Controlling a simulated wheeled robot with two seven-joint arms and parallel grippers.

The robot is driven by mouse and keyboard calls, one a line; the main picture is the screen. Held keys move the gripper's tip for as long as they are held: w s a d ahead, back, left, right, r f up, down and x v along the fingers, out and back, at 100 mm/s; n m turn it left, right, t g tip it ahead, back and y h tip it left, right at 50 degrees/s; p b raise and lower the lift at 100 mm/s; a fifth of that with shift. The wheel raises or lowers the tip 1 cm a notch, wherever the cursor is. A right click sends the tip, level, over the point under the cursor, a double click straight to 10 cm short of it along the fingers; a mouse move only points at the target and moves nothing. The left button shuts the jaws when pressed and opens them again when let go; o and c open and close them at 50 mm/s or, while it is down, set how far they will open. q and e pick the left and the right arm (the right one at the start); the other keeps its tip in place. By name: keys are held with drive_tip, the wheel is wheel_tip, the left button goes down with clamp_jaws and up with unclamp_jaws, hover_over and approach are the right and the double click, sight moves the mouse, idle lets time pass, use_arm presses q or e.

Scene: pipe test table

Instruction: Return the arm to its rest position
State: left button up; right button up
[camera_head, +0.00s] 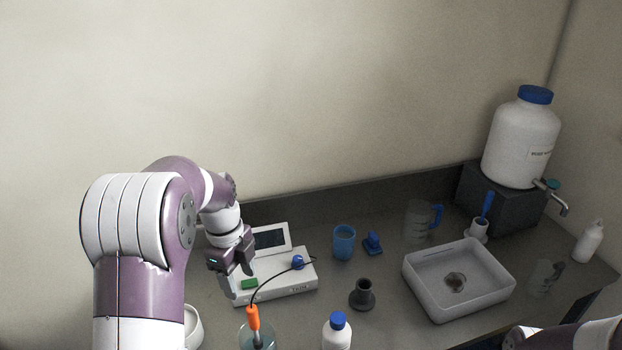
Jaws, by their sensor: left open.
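My left arm (137,235) comes in from the left, raised and bent, with its forearm reaching to the right over the table. My left gripper (237,272) points down at the left end of the white meter box (285,283). It is open, and I see nothing between its fingers. I cannot tell whether the fingers touch the meter. Part of my right arm (565,335) shows at the bottom right corner; its gripper is out of view.
An orange-topped probe (253,319) on a black cable stands in a glass beaker near the gripper. A white bottle (337,333), dark holder (362,294), blue cup (344,242) and white basin (458,303) stand to the right. A large tank (520,140) stands at the back right.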

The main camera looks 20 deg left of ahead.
use_arm(q)
drive_tip(key=s+d+f+n+b, duration=0.4)
drive_tip(key=s+n, duration=0.3)
drive_tip(key=n, duration=0.2)
drive_tip(key=s+d+f+n+t+y+b, duration=0.1)
drive_tip(key=s+d+f+n+b, duration=0.2)
drive_tip(key=s+d+f+n, duration=0.3)
drive_tip(key=n, duration=0.4)
drive_tip(key=shift+s+f+n+t+b, duration=0.3)
drive_tip(key=shift+s+f+b, duration=0.05)
drive_tip(key=shift+s, duration=0.05)
drive_tip(key=shift+s, duration=0.1)
